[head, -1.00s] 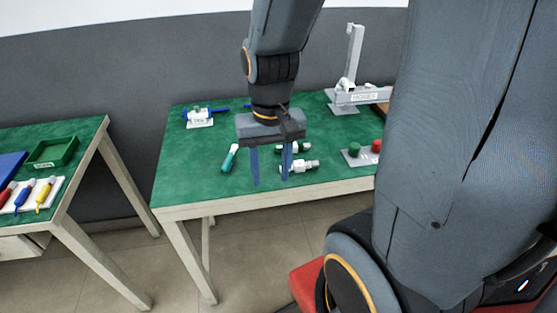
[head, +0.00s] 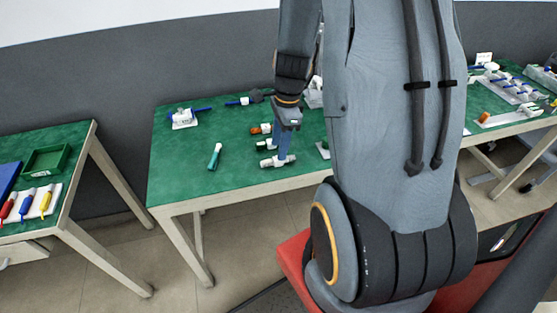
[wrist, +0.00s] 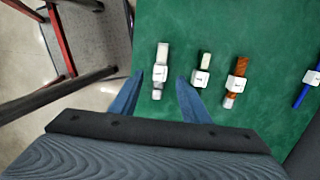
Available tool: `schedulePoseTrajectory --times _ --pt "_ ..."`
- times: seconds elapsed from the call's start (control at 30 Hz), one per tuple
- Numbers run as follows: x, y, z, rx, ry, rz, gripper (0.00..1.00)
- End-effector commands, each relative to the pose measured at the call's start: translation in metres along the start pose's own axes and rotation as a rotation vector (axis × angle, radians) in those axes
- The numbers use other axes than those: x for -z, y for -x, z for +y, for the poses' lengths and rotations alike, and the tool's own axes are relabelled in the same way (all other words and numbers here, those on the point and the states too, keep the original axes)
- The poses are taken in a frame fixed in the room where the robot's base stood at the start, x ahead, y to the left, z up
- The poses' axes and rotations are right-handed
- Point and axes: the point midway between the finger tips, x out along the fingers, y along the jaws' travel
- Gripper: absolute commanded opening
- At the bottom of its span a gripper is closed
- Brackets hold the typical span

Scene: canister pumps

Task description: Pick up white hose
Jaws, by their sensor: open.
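The white hose (wrist: 161,72) is a short white piece with a label block around its middle. It lies on the green table near the edge, and in the head view it shows as a white piece (head: 271,162) at the front. My gripper (wrist: 159,78) is open, with its blue fingers one to each side of the white hose in the wrist view. The head view shows my gripper (head: 282,152) from the side above the hose and partly in front of it. I cannot tell the height left between fingertips and hose. Nothing is held.
Beside it lie a dark green and white hose (wrist: 203,72) and an orange hose (wrist: 236,82). A teal tube (head: 214,156) and a blue-and-white part (head: 184,119) lie to the left. A second table (head: 62,215) with a green tray (head: 46,160) stands at left.

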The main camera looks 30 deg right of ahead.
Motion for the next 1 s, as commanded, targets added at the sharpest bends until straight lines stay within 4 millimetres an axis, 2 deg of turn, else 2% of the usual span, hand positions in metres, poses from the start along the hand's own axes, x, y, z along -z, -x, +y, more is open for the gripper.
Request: schedulePoseTrajectory --times 0.4,0.7,0.73,0.9,0.97,1.0 --pt "0.003 -0.044 0.0 -0.001 0.002 0.0 0.42" --pt "0.003 -0.049 0.0 0.0 0.002 0.001 0.42" --pt "0.003 -0.049 0.0 0.0 0.002 0.001 0.41" --pt "0.003 -0.048 0.0 0.0 0.002 0.001 0.12" --pt "0.003 -0.048 0.0 0.0 0.002 0.001 0.02" --pt "0.003 -0.048 0.0 0.0 0.002 0.001 0.0"
